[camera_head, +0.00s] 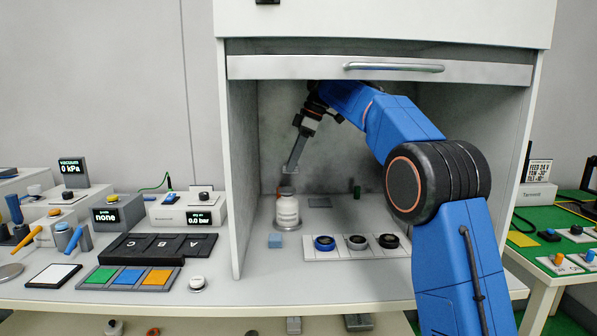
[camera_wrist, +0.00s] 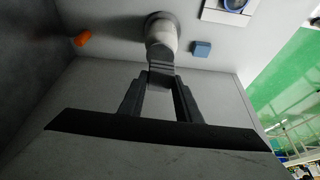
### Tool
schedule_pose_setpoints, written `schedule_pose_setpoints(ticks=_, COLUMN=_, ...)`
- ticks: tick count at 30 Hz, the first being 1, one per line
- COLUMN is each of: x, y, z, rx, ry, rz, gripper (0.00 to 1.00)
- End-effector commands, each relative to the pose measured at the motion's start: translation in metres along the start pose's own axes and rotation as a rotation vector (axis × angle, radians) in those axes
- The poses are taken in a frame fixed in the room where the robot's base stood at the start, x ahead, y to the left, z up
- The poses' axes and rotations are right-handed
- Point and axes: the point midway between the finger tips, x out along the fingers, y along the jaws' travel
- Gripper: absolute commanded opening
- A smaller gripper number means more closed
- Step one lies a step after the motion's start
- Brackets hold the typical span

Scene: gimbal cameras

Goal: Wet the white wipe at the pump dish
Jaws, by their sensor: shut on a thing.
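The pump dish (camera_head: 287,211) is a white bottle with a greyish top, standing upright on a round grey base inside the hood. It also shows in the wrist view (camera_wrist: 161,40), at the top, just beyond my fingertips. My gripper (camera_head: 290,170) points down right above its top. My gripper also shows in the wrist view (camera_wrist: 160,80), shut on a small, thin greyish piece that appears to be the white wipe. That piece is shaded and mostly hidden by the fingers. I cannot tell whether it touches the dish top.
A blue block (camera_head: 275,240) lies close in front of the bottle. A white tray (camera_head: 315,253) with blue, grey and black round pieces is to its right. The hood's raised sash (camera_head: 290,69) hangs above.

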Motion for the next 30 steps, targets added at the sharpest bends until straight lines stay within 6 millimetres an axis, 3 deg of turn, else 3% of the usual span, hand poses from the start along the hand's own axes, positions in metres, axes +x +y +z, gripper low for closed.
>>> schedule_pose_setpoints(ticks=10, x=-0.004, y=0.002, z=-0.006, rx=-0.027, ry=0.000, rz=-0.012, gripper=0.12)
schedule_pose_setpoints(ticks=30, x=0.043, y=0.002, z=0.014, rx=-0.026, ry=0.000, rz=-0.010, gripper=0.12)
